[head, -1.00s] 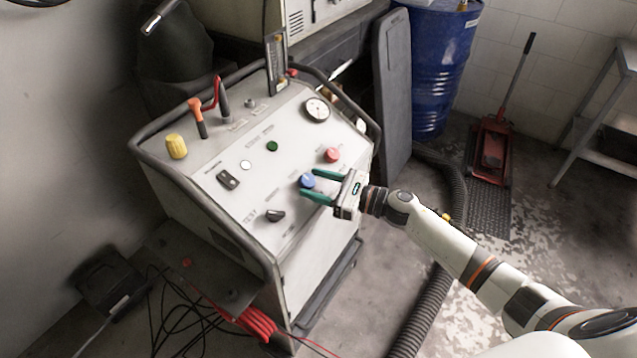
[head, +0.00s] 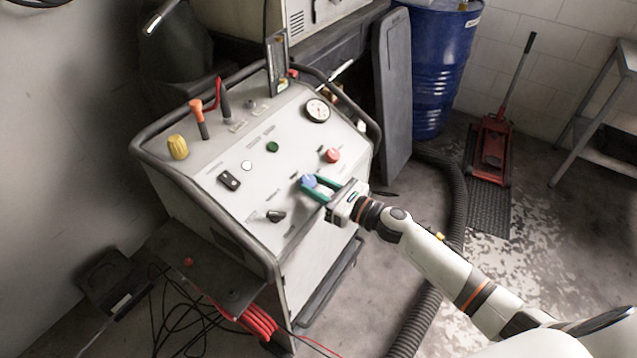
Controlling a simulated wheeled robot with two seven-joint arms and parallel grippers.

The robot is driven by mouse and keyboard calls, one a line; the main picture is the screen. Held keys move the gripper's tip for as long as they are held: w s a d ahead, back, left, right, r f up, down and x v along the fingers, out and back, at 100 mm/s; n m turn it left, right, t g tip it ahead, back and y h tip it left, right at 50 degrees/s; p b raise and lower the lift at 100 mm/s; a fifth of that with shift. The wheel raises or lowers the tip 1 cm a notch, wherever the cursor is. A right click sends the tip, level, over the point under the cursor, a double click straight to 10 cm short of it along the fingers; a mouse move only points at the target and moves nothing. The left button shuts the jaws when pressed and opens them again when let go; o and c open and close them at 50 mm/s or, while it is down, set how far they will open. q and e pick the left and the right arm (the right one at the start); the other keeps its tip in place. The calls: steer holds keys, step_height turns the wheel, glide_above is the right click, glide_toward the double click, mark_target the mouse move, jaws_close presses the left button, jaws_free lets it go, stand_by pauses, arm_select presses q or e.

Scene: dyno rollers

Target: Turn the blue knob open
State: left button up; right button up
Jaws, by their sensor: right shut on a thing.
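The blue knob (head: 308,181) sits on the sloped white panel of a wheeled machine (head: 290,215), in the middle of the head view. My right gripper (head: 312,186) reaches in from the right. Its green fingers lie on both sides of the blue knob and are shut on it. The fingers hide part of the knob, and its turn angle is hard to tell. My left gripper is not in the view.
A red knob (head: 332,155) sits just above my right gripper, and a black knob (head: 275,215) lies to its lower left. A yellow knob (head: 177,147), a gauge (head: 317,110) and a dark tubular rail (head: 205,198) are also on the machine. A ribbed hose (head: 457,205) lies on the floor.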

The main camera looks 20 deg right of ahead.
steer(key=m+h+p, duration=0.1)
steer(key=m+h, duration=0.1)
steer(key=m, duration=0.1)
steer(key=a+m+t+h+p, duration=0.1)
steer(key=m+h, duration=0.1)
steer(key=h, duration=0.1)
steer(key=m+t+h+p, duration=0.1)
steer(key=m+h, duration=0.2)
steer(key=shift+s+a+r+m, duration=0.2)
steer(key=shift+s+r+m, duration=0.05)
steer(key=shift+s+m, duration=0.05)
steer(key=m+h+p, duration=0.1)
steer(key=m+h, duration=0.1)
steer(key=m+g+h+p, duration=0.1)
steer(key=m+h, duration=0.1)
steer(key=a+m+h+p, duration=0.1)
steer(key=m+h, duration=0.1)
steer(key=shift+w+r+m+g+h, duration=0.1)
steer(key=shift+m+g+h, duration=0.2)
steer(key=shift+g, duration=0.1)
steer(key=o, duration=1)
steer(key=shift+c, duration=0.2)
steer(key=v, duration=1.2)
